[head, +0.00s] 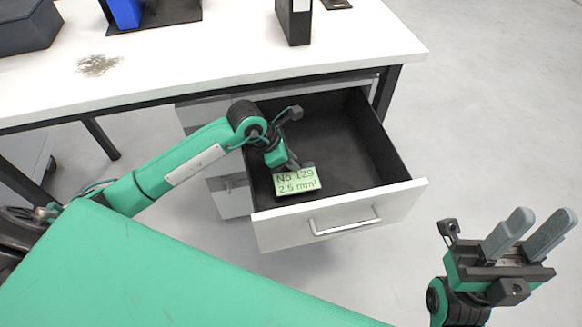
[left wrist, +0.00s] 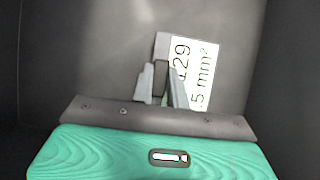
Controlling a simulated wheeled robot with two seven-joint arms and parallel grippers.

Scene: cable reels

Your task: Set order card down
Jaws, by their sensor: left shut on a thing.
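The order card (head: 298,181) is pale green with dark print reading "No 129" and "2.5 mm²". It is inside the open drawer (head: 340,217), near its front left. My left gripper (head: 292,165) is shut on the card's edge, reaching down into the drawer. In the left wrist view, the card (left wrist: 203,75) shows beyond the fingers (left wrist: 164,85), partly hidden by them, over the dark drawer floor. I cannot tell whether the card touches the floor. My right gripper (head: 528,235) is open and empty, outside the drawer to the right.
The white table (head: 220,50) stands above and behind the drawer. The drawer's right and back floor is clear.

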